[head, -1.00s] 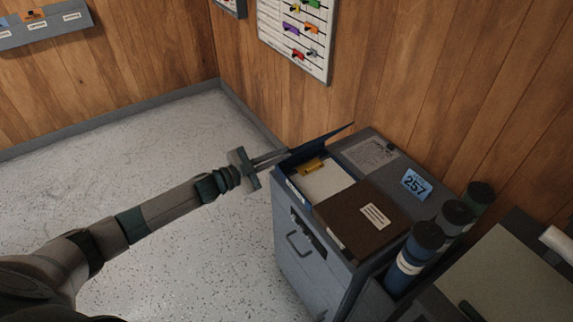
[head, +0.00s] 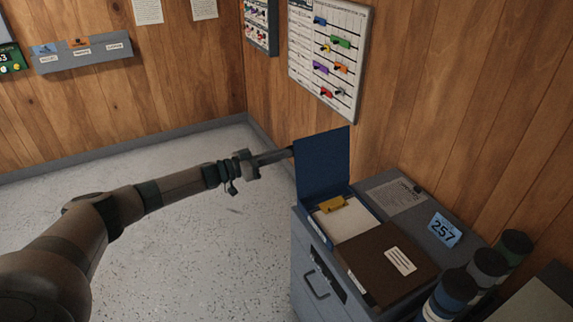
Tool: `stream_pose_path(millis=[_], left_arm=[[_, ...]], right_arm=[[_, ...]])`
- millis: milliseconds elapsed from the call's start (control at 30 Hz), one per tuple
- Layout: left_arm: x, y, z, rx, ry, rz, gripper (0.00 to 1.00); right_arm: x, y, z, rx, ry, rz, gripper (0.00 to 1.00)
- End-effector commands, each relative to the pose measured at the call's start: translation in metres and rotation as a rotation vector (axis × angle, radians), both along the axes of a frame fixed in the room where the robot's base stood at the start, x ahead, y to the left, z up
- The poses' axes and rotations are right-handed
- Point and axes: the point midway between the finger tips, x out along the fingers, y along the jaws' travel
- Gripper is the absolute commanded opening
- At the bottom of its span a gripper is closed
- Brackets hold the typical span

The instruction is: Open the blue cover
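The blue cover (head: 323,162) stands raised, close to upright, at the far left edge of a blue open box (head: 349,241) on the grey cabinet. Inside the box lies a clipboard with white paper (head: 345,222) and a yellow clip (head: 331,204). My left gripper (head: 285,154) reaches in from the left, and its fingertips are at the left edge of the cover. Whether the fingers hold the edge or only touch it I cannot tell. My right gripper is not in view.
A brown binder (head: 385,262) sits beside the clipboard on the grey cabinet (head: 318,277). A tag marked 257 (head: 444,230) stands behind it. Several rolls (head: 487,264) stand at the right. A pegged board (head: 328,60) hangs on the wall. The floor at left is clear.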

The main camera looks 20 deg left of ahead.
Motion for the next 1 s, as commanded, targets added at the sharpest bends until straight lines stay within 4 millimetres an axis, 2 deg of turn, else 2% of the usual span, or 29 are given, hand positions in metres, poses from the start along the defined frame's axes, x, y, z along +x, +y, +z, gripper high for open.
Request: stream_pose_path(millis=[200, 600, 700, 1000], left_arm=[[0.0059, 0.0081, -0.0046, -0.041, 0.036, 0.001, 0.0], [0.0067, 0.0096, -0.0043, -0.05, 0.042, 0.003, 0.0], [0.0067, 0.0096, -0.0042, -0.049, 0.041, 0.003, 0.23], [0.0064, 0.0088, -0.0037, -0.049, 0.04, 0.001, 0.23]], right_arm=[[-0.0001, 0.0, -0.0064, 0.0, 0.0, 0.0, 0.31], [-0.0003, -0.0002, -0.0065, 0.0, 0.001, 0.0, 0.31], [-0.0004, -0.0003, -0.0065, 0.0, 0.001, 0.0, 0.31], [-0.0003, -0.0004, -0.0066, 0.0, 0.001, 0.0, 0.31]])
